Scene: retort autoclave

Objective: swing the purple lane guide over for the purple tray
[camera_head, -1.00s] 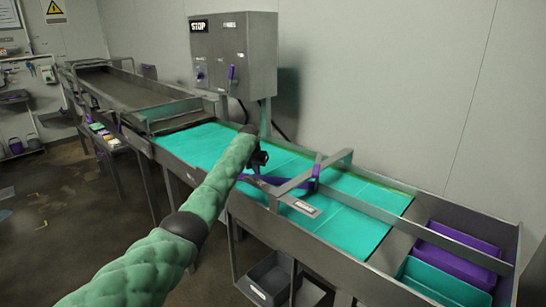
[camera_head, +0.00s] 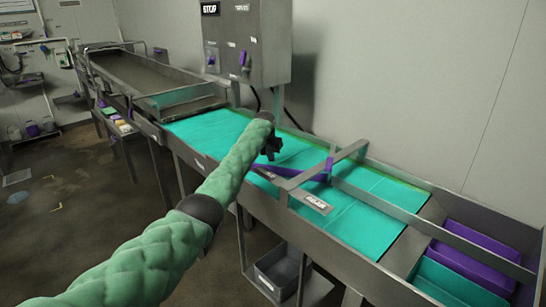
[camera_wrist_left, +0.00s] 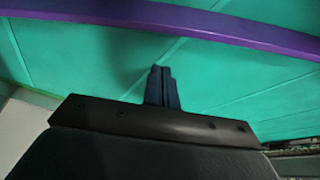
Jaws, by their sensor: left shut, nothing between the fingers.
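The purple lane guide (camera_head: 310,172) is a thin bar over the teal belt (camera_head: 212,138), slanting across it from a pivot post by the metal crossbar. My left gripper (camera_head: 271,148) is shut and empty, above the belt on the far side of the guide in the head view. In the left wrist view the shut fingers (camera_wrist_left: 162,88) point at the belt, and the guide (camera_wrist_left: 200,25) crosses beyond their tips, apart from them in the picture. The purple tray (camera_head: 483,243) sits in the far lane at the belt's right end. My right gripper is not in view.
A teal tray (camera_head: 455,283) sits in the near lane, beside a long metal divider (camera_head: 430,228). A metal crossbar (camera_head: 318,179) spans the belt near the gripper. A control box (camera_head: 247,42) stands behind. A grey bin (camera_head: 280,272) is below the belt.

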